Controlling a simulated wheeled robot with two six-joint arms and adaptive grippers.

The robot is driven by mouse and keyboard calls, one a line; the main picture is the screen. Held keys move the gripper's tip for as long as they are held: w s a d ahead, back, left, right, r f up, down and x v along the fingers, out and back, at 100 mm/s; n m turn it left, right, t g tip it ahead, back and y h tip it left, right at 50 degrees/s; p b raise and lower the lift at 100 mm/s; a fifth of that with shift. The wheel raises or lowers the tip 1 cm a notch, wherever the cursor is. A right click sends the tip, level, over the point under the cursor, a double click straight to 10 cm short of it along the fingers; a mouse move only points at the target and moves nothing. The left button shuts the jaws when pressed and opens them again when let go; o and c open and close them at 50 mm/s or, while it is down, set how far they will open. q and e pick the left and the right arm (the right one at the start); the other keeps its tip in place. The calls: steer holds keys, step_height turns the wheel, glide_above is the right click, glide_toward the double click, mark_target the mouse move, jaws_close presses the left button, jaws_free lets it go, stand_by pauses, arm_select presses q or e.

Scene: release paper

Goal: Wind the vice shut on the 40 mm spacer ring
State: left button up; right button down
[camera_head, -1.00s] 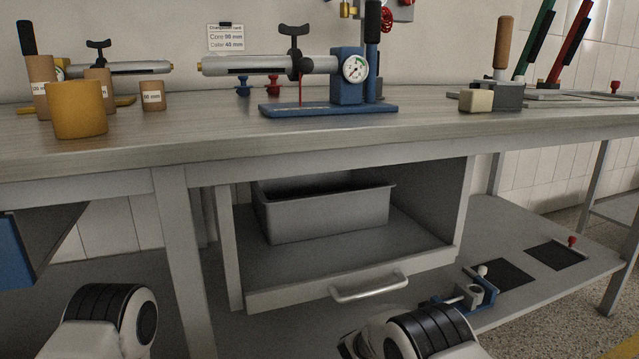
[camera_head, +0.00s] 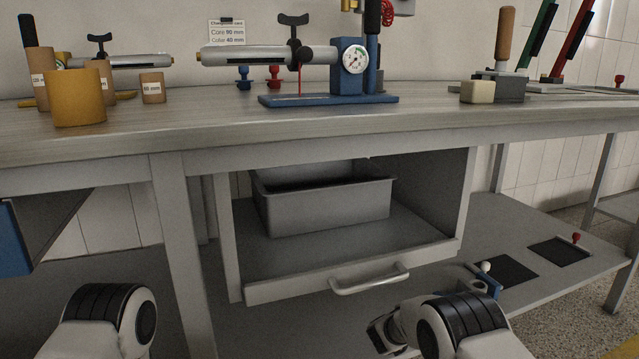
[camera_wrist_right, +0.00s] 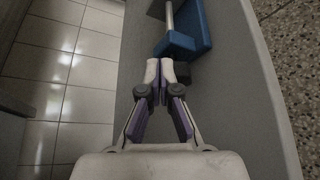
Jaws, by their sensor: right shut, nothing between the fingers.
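The blue vice (camera_head: 488,284) sits on the low shelf at the right in the head view, mostly hidden behind my right arm. In the right wrist view its blue body (camera_wrist_right: 187,42) and a bare metal rod show at the top. My right gripper (camera_wrist_right: 160,69) is shut and empty, its fingertips just short of the vice's near end. I cannot tell whether they touch it. I cannot make out the 40 mm spacer ring in or near the vice. My left arm shows at the lower left of the head view, but its gripper is out of frame.
The low shelf (camera_head: 425,288) has dark square pads, one with a red knob (camera_head: 576,238). A drawer front with a handle (camera_head: 370,279) and a grey bin (camera_head: 325,205) are above and left. The bench top holds tan cylinders (camera_head: 152,88) and a blue gauge stand (camera_head: 330,99).

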steer(key=shift+w+f, duration=0.1)
stand_by(0.6)
steer(key=shift+s+f+p, duration=0.25)
steer(key=shift+s+p, duration=0.05)
steer(key=shift+p, duration=0.15)
steer(key=shift+s+d+f, duration=0.15)
steer(key=shift+s+f, duration=0.05)
steer(key=shift+f, duration=0.1)
steer(key=shift+s+d+f, duration=0.1)
steer(key=shift+s+f, duration=0.1)
steer(key=shift+f, duration=0.45)
